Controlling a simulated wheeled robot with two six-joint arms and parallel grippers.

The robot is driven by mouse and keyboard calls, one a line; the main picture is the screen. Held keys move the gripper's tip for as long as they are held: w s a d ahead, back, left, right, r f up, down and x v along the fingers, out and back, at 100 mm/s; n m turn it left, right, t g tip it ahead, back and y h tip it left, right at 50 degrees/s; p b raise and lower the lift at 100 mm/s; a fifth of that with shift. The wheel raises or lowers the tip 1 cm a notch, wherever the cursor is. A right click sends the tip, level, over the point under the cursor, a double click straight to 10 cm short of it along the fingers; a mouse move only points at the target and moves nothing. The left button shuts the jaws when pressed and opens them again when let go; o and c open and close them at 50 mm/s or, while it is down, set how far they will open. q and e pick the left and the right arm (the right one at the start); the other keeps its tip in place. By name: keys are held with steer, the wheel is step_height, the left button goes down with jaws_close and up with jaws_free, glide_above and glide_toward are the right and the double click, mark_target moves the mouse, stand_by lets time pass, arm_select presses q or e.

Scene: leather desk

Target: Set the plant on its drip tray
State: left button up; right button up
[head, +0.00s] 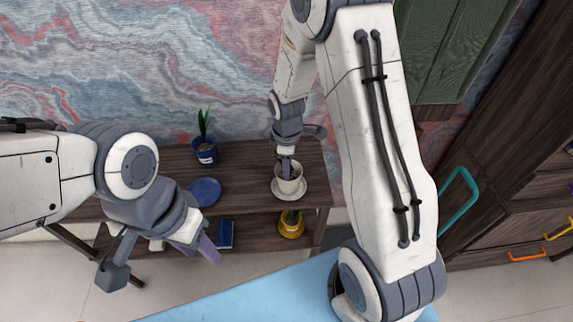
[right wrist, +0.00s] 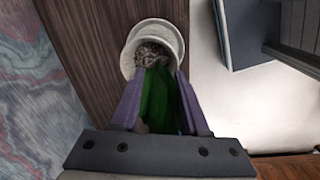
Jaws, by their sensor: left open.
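A white pot (head: 289,184) with dark soil stands upright over a white saucer (head: 277,194) near the right end of the wooden shelf; it also shows in the right wrist view (right wrist: 131,57). My right gripper (head: 286,167) points down at this pot. In the right wrist view its two fingers stand apart on either side of green leaves (right wrist: 158,100); whether they press on them is unclear. A blue pot with a green plant (head: 205,151) stands at the back left of the shelf, apart from a blue saucer (head: 205,191). My left gripper (head: 165,262) is open and empty, in front of the shelf.
A yellow pot with a plant (head: 291,225) and a blue book (head: 225,234) are on the lower shelf. The shelf top between the blue pot and the white pot is clear. A dark wooden cabinet (head: 510,205) stands at the right.

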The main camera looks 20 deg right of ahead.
step_height(320, 180, up, 12)
steer(key=s+a+r+m, duration=0.1)
steer(key=s+a, duration=0.3)
steer(key=s, duration=0.4)
steer(key=s+a+r+m+y, duration=0.1)
steer(key=s+a+r+m, duration=0.1)
steer(key=s+a, duration=0.3)
steer(key=s+a+r+m, duration=0.1)
steer(key=s+a, duration=0.4)
steer(key=s, duration=0.5)
steer(key=shift+s+a+r+m+g, duration=0.2)
steer(key=shift+s+m+g, duration=0.2)
steer(key=shift+m, duration=0.3)
